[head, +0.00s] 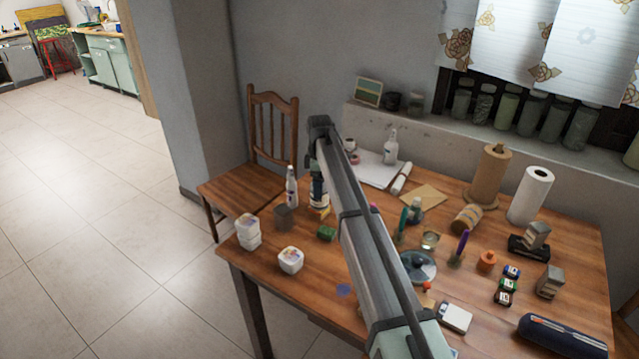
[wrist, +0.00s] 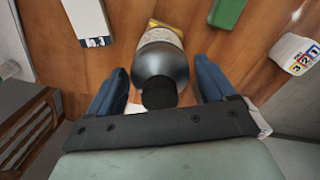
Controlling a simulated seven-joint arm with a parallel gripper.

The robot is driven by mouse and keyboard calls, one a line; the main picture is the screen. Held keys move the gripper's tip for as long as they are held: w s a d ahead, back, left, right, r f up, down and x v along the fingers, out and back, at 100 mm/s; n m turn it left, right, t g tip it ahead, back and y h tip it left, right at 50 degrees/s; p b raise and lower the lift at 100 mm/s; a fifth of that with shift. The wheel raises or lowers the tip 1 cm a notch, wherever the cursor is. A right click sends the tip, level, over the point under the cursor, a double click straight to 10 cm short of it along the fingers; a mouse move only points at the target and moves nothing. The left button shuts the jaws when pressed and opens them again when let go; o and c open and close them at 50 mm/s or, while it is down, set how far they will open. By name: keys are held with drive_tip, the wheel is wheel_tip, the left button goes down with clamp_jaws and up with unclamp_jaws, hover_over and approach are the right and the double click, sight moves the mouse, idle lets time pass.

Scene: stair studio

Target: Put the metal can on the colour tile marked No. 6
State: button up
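My gripper (wrist: 160,88) has its two blue fingers apart on either side of a grey bottle-like thing with a black cap (wrist: 160,70), with a slim gap on each side. In the head view my arm hides most of the gripper; a dark bottle with a label (head: 319,190) stands below its end. A plain grey cup-like can (head: 283,217) stands left of it, upright; it may be the metal can. A flat blue patch (head: 345,290) lies near the table's front edge; it may be a colour tile. I can read no number 6.
A chair (head: 250,185) stands at the left.

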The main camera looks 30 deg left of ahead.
drive_tip(key=shift+o, duration=0.5)
wheel_tip(320, 180, up, 12)
drive_tip(key=shift+r, duration=0.15)
drive_tip(key=shift+s, duration=0.1)
idle(0.4)
